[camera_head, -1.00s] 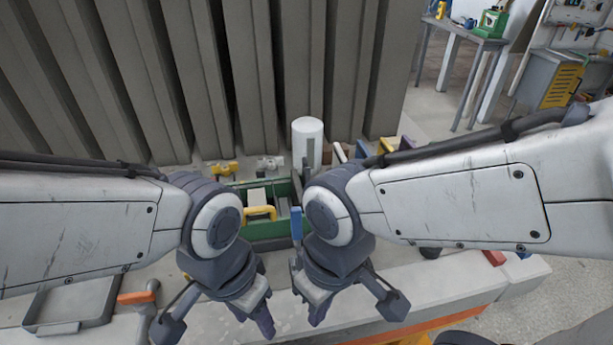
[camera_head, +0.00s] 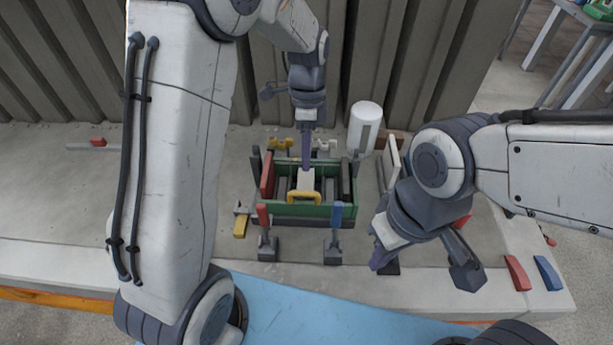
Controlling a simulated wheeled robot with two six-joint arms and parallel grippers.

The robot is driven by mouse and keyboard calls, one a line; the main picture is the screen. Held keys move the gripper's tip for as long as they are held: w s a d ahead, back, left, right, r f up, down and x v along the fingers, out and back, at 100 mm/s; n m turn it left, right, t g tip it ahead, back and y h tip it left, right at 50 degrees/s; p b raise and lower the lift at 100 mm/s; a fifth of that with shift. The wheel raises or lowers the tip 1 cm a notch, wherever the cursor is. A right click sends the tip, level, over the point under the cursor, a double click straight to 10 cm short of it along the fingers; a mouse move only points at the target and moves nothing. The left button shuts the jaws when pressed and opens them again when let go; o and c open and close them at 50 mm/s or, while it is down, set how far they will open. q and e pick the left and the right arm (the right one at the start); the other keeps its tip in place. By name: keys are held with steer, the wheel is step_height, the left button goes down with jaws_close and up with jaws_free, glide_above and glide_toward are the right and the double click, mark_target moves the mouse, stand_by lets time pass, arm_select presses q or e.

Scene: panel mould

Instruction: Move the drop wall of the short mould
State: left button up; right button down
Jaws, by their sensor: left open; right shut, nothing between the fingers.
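The green-walled mould (camera_head: 290,210) stands on the pale bench in the head view. A beige block with a yellow handle (camera_head: 303,197) sits inside it, and dark bars run along its inside. I cannot tell for certain which wall is the drop wall. A red-handled clamp (camera_head: 263,216) and a blue-handled clamp (camera_head: 336,216) stand at its front side. My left gripper (camera_head: 306,162) points down over the mould's back part, open, fingers seen nearly edge-on; contact cannot be told. My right gripper (camera_head: 380,258) is shut and empty, right of the blue-handled clamp.
A white cylinder (camera_head: 364,128) stands behind the mould at right. A white panel (camera_head: 391,160) stands upright beside the mould. Yellow fittings (camera_head: 280,144) lie behind it. Red (camera_head: 517,273) and blue (camera_head: 547,273) blocks lie at the bench's right. The bench's left part is mostly clear.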

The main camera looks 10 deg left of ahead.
arm_select(q)
steer(key=p, duration=0.2)
glide_above(305, 204)
steer(key=f, duration=0.6)
steer(key=w+f, duration=0.1)
steer(key=f, duration=0.2)
steer(key=shift+f, duration=0.25)
jaws_close()
stand_by(0.7)
